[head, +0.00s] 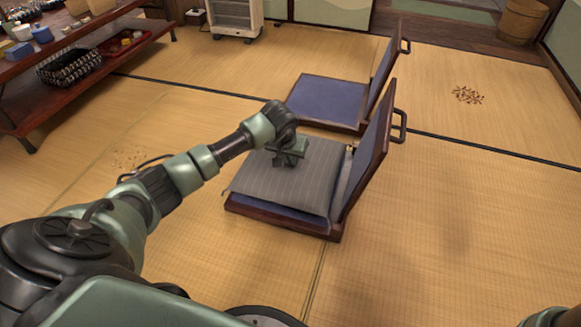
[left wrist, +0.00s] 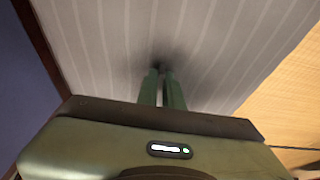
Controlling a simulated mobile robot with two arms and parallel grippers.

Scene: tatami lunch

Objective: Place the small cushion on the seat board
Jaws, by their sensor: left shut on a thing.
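The small cushion (head: 300,178) is grey with thin pale stripes. It lies flat over the near legless chair's seat board (head: 272,215), which is blue with a dark wooden rim. One cushion corner reaches the seat's left edge; I cannot tell whether it rests fully on the board. My left gripper (head: 284,160) is above the cushion's far left part, pointing down. In the left wrist view, its two fingers (left wrist: 162,88) are close together, pinching the striped cloth of the cushion (left wrist: 225,45). My right gripper is not in view.
The near chair's backrest (head: 369,150) rises on the right of the seat. A second blue chair (head: 325,98) stands behind it. A low wooden shelf (head: 80,75) with a black basket (head: 70,67) is at left. Tatami is clear at right, apart from small brown scraps (head: 467,95).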

